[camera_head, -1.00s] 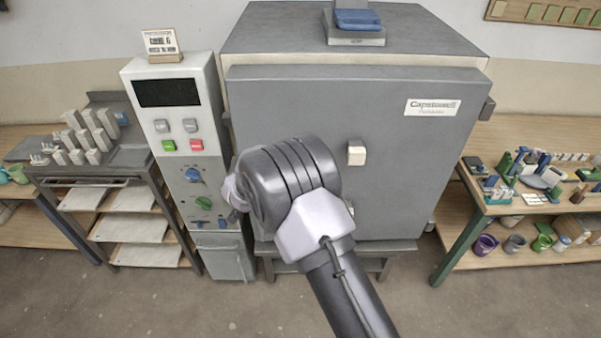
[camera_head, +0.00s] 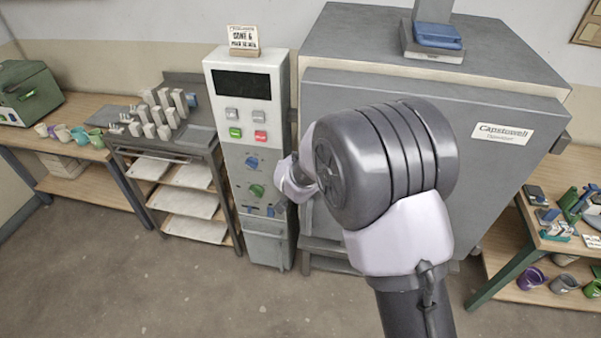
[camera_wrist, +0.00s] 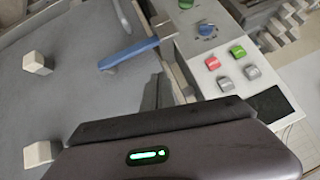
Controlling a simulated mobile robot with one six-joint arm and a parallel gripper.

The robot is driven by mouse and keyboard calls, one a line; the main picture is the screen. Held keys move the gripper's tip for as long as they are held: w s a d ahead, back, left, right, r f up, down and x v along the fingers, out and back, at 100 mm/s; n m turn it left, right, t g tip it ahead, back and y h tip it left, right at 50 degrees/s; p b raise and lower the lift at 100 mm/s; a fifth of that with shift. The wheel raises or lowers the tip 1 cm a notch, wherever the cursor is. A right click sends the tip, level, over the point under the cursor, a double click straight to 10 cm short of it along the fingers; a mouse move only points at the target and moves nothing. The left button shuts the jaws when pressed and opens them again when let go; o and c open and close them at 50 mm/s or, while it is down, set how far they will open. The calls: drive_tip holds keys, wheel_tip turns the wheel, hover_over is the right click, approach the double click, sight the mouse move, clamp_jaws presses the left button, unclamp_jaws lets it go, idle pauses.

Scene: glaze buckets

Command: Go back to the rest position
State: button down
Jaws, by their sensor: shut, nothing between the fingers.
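My gripper (camera_wrist: 160,122) shows at the bottom of the wrist view as a dark body with a green light and a black edge; it is shut and empty. In the head view my arm stands in front of the grey kiln (camera_head: 490,165), and the gripper's fingers are hidden behind it. The kiln door looks closed in the head view. The wrist view looks across a grey surface with pale blocks (camera_wrist: 38,63) and a blue bar (camera_wrist: 128,52).
The control panel (camera_head: 245,150) with red and green buttons stands just left of my arm. A rack (camera_head: 185,175) of white shelves and a table with a green case (camera_head: 28,92) are further left. A table with cups and tools (camera_head: 560,245) is at right. The floor at front left is clear.

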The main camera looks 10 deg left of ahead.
drive_tip(key=shift+d+r, duration=0.15)
drive_tip(key=shift+s, duration=0.1)
drive_tip(key=s+d+r+g+y+b, duration=0.1)
drive_tip(key=s+d+r+b, duration=0.2)
drive_tip(key=s+d+b, duration=0.25)
drive_tip(key=s+d+r+y+b, duration=0.1)
drive_tip(key=s+d+r+b, duration=0.2)
drive_tip(key=s+d+b, duration=0.3)
drive_tip(key=s+d+f+m+b, duration=0.1)
drive_tip(key=s+d+f+b, duration=0.1)
drive_tip(key=s, duration=0.5)
drive_tip(key=s+d+f+m+g+h+b, duration=0.1)
drive_tip(key=s+d+f+b, duration=0.2)
drive_tip(key=s, duration=0.5)
drive_tip(key=s+d+f+m+g+b, duration=0.1)
drive_tip(key=s+d+f+b, duration=0.2)
drive_tip(key=s, duration=0.5)
drive_tip(key=shift+s+d+h+b, duration=0.25)
drive_tip(key=shift+d+h+b, duration=0.2)
drive_tip(key=shift+d, duration=0.6)
